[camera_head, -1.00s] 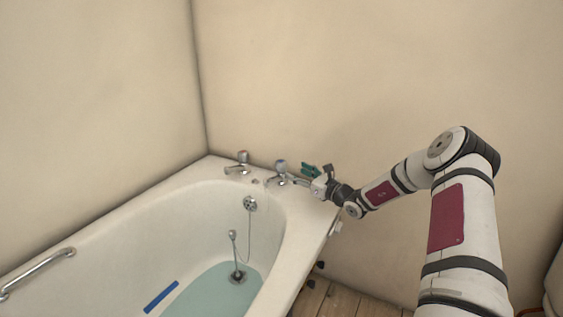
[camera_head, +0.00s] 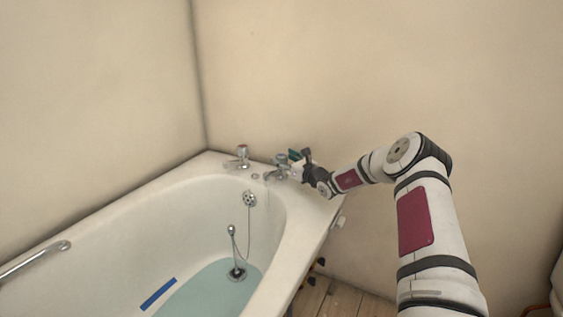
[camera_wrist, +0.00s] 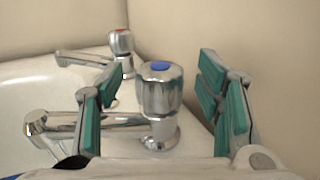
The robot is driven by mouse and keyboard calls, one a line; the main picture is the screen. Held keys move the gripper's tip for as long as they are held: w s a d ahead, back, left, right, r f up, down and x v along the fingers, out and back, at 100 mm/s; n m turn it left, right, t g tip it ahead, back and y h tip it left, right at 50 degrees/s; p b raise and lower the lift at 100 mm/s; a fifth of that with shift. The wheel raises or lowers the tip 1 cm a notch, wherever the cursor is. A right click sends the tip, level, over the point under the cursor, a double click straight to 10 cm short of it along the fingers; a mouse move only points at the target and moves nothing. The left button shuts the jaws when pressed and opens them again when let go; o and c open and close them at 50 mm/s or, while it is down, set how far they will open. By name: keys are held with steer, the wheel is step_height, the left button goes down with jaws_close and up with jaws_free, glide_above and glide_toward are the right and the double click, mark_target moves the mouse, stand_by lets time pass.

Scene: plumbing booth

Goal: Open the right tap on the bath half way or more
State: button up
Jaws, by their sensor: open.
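The right tap, chrome with a blue-marked knob (camera_wrist: 160,88), stands between the two green-padded fingers of my gripper (camera_wrist: 160,100) in the wrist view. Its spout (camera_wrist: 85,124) points left over the bath. The fingers are open, with a gap on both sides of the knob. In the head view my gripper (camera_head: 290,160) is at the right tap (camera_head: 276,174) and partly hides it. The left tap, with a red mark, stands farther back in the wrist view (camera_wrist: 120,48) and to the left in the head view (camera_head: 241,157).
The white bath (camera_head: 110,224) holds some water (camera_head: 210,290). A plug on a chain (camera_head: 232,232) stands in it. A grab rail (camera_head: 35,258) is on the left rim. Walls rise close behind the taps and along the left side.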

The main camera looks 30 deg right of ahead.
steer(key=shift+w+a, duration=0.2)
steer(key=shift+w, duration=0.75)
steer(key=c, duration=1.2)
steer(key=shift+r+n+y, duration=0.15)
steer(key=shift+n+y, duration=0.35)
steer(key=shift+y, duration=0.2)
steer(key=shift+n+y, duration=0.4)
steer(key=shift+y, duration=0.3)
steer(key=shift+n+g+y, duration=0.6)
steer(key=shift+g+y, duration=0.1)
steer(key=shift+y, duration=0.1)
